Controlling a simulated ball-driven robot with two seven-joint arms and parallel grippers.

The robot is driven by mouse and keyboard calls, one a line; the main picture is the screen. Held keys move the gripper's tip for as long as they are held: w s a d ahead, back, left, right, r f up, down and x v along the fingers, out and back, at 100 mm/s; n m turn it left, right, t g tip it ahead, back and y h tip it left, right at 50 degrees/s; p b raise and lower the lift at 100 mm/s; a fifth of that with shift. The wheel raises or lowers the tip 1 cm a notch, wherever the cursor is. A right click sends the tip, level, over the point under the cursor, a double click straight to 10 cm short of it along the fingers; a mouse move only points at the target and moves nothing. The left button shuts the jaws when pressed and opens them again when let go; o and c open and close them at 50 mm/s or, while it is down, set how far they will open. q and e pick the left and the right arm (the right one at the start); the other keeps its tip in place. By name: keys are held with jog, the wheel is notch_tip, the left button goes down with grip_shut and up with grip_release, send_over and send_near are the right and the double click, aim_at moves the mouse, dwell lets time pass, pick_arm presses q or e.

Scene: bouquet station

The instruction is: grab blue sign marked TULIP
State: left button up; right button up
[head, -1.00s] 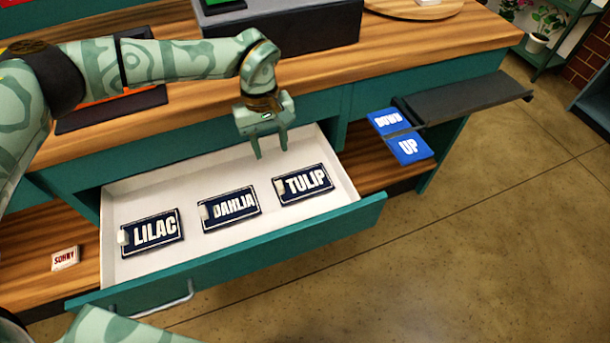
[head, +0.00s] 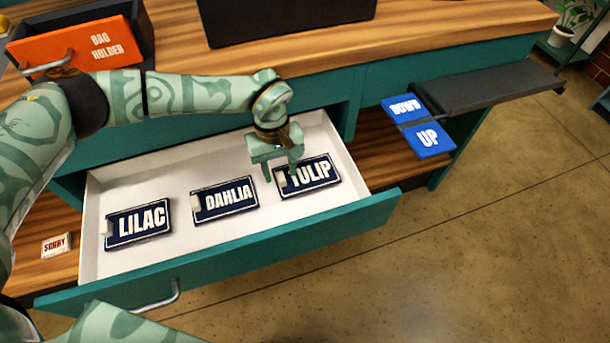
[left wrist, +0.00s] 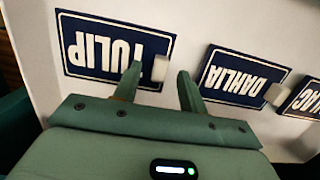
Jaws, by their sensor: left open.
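The dark blue TULIP sign (head: 315,176) lies flat at the right end of the white open drawer (head: 146,173). It has a white tab at its left end. In the left wrist view the TULIP sign (left wrist: 95,50) appears upside down, its white tab (left wrist: 159,69) just beyond and between the fingertips. My left gripper (head: 281,176) is open and empty above the sign's left end, its fingers pointing down. The gripper (left wrist: 160,78) hides a little of the sign's edge. I cannot tell whether the fingers touch the tab. My right gripper is not in view.
The DAHLIA sign (head: 226,200) and LILAC sign (head: 139,224) lie left of TULIP in the drawer. The drawer's teal front (head: 240,255) stands out toward me. Blue DOWN (head: 403,109) and UP (head: 430,139) panels are at right. A small SORRY block (head: 56,245) sits on the lower shelf.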

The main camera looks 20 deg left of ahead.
pick_arm(q)
jog(key=shift+f, duration=0.75)
jog(key=shift+r, duration=0.1)
grip_shut()
jog(key=shift+r, duration=0.1)
